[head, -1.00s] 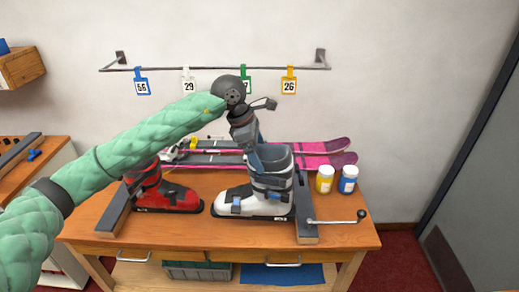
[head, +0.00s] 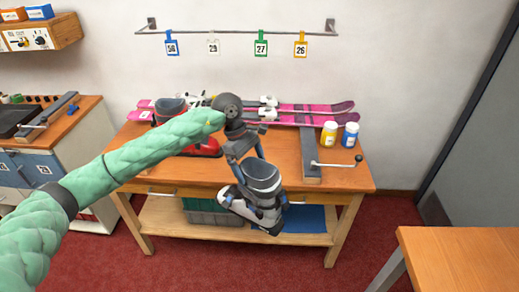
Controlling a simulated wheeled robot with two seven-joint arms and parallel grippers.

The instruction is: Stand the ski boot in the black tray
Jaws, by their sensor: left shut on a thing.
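The white and dark grey ski boot (head: 264,184) hangs tilted in front of the bench's front edge, clear of the tabletop. My left gripper (head: 246,155) is shut on the boot's upper cuff from above; the fingertips are partly hidden. A black tray (head: 12,122) lies on the left bench at the picture's left edge, partly cut off. My right gripper is out of view.
The middle bench (head: 345,178) holds a red boot (head: 207,147) partly behind my arm, pink skis (head: 318,107), a clamp bar (head: 310,155) and two jars. A grey crate (head: 210,212) sits on its lower shelf. Another wooden table (head: 460,255) stands at the lower right. Red floor lies between.

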